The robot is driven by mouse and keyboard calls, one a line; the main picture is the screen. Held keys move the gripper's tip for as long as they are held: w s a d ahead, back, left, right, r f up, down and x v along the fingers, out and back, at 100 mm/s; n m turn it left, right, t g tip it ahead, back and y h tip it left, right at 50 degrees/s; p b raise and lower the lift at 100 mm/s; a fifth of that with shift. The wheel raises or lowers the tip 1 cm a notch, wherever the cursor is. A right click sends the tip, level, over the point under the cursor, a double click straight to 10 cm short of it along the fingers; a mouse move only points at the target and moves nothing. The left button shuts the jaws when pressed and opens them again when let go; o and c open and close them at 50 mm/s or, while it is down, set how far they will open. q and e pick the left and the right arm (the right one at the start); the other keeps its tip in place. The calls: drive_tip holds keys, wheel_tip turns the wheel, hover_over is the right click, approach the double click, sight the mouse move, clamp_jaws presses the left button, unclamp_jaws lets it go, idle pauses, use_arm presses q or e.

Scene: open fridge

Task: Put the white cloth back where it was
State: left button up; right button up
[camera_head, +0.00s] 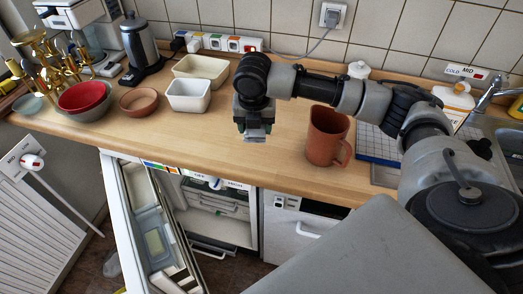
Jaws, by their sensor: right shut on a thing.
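My right gripper (254,133) points down over the wooden counter, left of the brown mug and right of the white containers. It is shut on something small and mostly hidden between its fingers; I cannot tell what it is. I cannot make out a plain white cloth anywhere. A blue-and-white checked flat piece (377,143) lies by the sink, partly behind the mug and my right arm; I cannot tell if it is cloth. My left gripper is not in view.
A brown mug (326,137) stands right of the gripper. Two white containers (188,95) (202,68), a terracotta bowl (139,101) and a red bowl (83,97) stand left. Below, the fridge (222,207) is open, its door (132,215) swung out. The counter's front middle is clear.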

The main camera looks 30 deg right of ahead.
sight(261, 149)
drive_tip(key=d+n, duration=0.1)
drive_tip(key=n, duration=0.1)
drive_tip(key=w+d+n, duration=0.1)
drive_tip(key=d+n, duration=0.1)
drive_tip(key=n, duration=0.1)
drive_tip(key=shift+w+f+n+y, duration=0.15)
drive_tip(key=shift+w+n+y, duration=0.15)
drive_tip(key=shift+w+y, duration=0.1)
drive_tip(key=shift+d+f, duration=0.1)
drive_tip(key=shift+d, duration=0.05)
drive_tip(key=shift+n, duration=0.4)
wheel_tip(261, 149, down, 10)
drive_tip(key=shift+w+r+p, duration=0.1)
drive_tip(key=shift+p, duration=0.35)
drive_tip(key=o, duration=0.8)
drive_tip(key=r, duration=0.4)
drive_tip(key=s+r+b, duration=0.1)
drive_tip(key=r, duration=0.7)
drive_tip(key=shift+s+b, duration=0.3)
drive_tip(key=shift+s, duration=0.1)
